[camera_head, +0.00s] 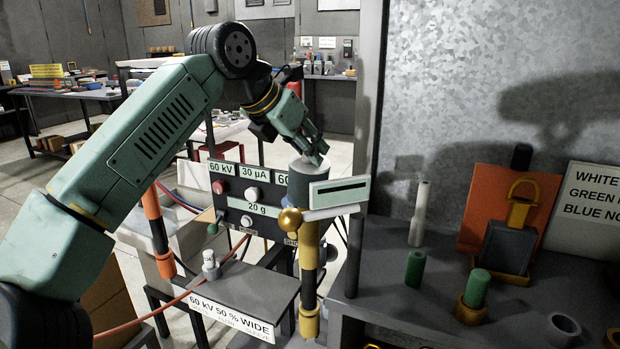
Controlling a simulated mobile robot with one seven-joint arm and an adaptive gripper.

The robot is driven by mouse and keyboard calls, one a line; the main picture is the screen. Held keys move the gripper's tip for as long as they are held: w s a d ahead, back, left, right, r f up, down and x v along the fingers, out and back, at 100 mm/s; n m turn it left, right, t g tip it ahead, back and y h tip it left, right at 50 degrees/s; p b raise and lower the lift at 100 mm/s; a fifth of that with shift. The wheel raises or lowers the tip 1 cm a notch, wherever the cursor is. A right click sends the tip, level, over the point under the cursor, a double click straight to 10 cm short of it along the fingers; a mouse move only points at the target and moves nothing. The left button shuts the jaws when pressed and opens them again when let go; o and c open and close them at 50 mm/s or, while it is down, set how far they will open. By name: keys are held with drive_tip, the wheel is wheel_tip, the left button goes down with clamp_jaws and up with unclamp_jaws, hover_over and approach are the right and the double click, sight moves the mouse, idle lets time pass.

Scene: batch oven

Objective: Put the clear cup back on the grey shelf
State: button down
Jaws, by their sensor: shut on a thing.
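My gripper (316,156) points down over the upright grey-green cylinder (305,188) at the middle of the view. It is shut on a small pale thing at its fingertips, taken as the clear cup. The fingers and glare hide most of it, and I cannot tell its full outline or whether it touches the cylinder's top. The dark grey shelf (390,262) is at the right, apart from my gripper.
On the shelf stand a white tube (419,215), a green tube (415,268), a green piece in a brass holder (477,290), and a grey ring (563,328). A brass ball (291,221) and pale labelled block (339,191) sit beside the cylinder. A dark control panel (246,200) is left.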

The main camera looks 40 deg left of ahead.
drive_tip(key=shift+f, duration=0.1)
idle(0.3)
drive_tip(key=shift+r+p, duration=1.75)
drive_tip(key=shift+r, duration=0.25)
wheel_tip(320, 180, up, 7)
drive_tip(key=p, duration=0.5)
drive_tip(key=shift+p, duration=0.4)
drive_tip(key=shift+f, duration=0.1)
